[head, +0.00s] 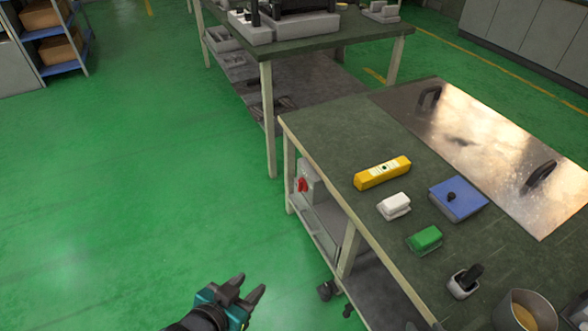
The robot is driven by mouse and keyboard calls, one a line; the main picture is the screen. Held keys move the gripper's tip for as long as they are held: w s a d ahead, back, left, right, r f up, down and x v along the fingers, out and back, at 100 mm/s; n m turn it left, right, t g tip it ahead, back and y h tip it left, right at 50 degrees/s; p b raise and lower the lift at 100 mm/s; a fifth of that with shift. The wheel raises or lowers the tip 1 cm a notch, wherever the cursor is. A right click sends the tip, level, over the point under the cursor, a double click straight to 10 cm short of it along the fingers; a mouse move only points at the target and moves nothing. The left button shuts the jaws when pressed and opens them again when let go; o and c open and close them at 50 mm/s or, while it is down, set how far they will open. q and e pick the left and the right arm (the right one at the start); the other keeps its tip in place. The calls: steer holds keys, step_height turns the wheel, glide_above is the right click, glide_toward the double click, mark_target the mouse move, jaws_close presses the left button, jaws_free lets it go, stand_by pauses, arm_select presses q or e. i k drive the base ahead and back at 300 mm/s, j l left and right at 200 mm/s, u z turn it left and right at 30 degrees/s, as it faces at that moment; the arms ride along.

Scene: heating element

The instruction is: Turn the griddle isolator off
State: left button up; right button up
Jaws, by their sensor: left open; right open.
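The isolator (308,181) is a grey box with a red rotary knob (302,185), mounted on the side of the nearer bench below its top, near the left corner. The knob's exact setting is too small to read. The griddle (475,150) is a shiny metal plate with two dark handles, on the bench top at the right. My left gripper (252,288) is low in the picture, open and empty, over the green floor. It is apart from the isolator, below and to the left of it. My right gripper is not in view.
The nearer bench top (335,125) holds a yellow bar (382,173), a white block (394,206), a blue pad (458,198), a green block (425,240) and a metal pot (522,313). Another bench (300,43) stands behind. The floor (130,180) at left is clear.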

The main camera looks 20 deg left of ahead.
mark_target(303, 185)
steer(key=i+j+z, duration=0.1)
steer(key=i+j, duration=0.35)
steer(key=j, duration=0.2)
steer(key=i+j+z, duration=0.25)
steer(key=i+j, duration=0.15)
steer(key=j, duration=0.3)
steer(key=i+j, duration=0.2)
steer(key=j, duration=0.15)
steer(key=z, duration=0.05)
